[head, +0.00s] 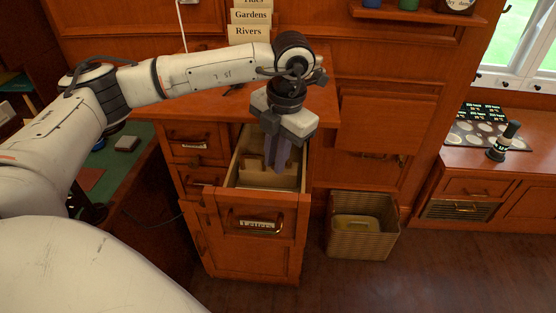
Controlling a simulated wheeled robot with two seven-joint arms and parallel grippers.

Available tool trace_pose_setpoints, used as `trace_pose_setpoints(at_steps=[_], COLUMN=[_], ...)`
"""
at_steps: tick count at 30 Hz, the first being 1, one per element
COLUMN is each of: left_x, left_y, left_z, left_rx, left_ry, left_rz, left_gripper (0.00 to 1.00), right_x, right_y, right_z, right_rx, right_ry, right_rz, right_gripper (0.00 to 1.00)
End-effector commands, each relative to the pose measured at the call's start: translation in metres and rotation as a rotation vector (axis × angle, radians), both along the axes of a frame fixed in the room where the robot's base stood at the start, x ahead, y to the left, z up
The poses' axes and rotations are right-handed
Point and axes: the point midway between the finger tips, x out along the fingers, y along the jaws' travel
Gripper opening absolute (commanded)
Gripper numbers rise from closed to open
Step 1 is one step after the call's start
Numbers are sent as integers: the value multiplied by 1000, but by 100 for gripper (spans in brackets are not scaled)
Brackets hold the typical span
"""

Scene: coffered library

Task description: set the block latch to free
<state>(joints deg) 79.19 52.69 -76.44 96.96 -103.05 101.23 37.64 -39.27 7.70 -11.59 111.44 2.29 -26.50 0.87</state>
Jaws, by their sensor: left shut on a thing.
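An open drawer (305,196) labelled "Letters" sticks out of a wooden cabinet. Inside it stands a pale wooden block (289,180) across the drawer. My left gripper (278,167) points down into the drawer, its fingers at the top of the block. It is shut on a small part there, which I take to be the block latch; the fingers hide it, so its setting cannot be read. My right gripper is not in view.
Drawer walls stand close on both sides of my left fingers. A woven basket (376,242) stands on the floor to the right. Cards (249,33) marked "Gardens" and "Rivers" stand on the cabinet top behind my arm. A green desk top (103,180) is at left.

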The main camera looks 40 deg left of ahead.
Motion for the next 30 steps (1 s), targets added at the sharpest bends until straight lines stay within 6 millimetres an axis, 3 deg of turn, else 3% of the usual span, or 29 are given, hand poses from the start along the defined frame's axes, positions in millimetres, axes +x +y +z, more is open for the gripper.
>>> trace_pose_setpoints(at_steps=[16, 17, 19, 30], left_x=[0, 0, 0, 0], left_y=[1, 1, 1, 3], left_z=[1, 1, 1, 5], left_rx=[0, 0, 0, 5], left_ry=[-1, -1, -1, 1], left_rz=[-26, -26, -26, -21], left_gripper=[0, 19, 30, 33], right_x=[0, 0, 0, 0], right_y=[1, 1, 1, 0], right_z=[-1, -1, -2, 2], right_rx=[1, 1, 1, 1], right_ry=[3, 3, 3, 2], right_rz=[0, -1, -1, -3], right_gripper=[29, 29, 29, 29])
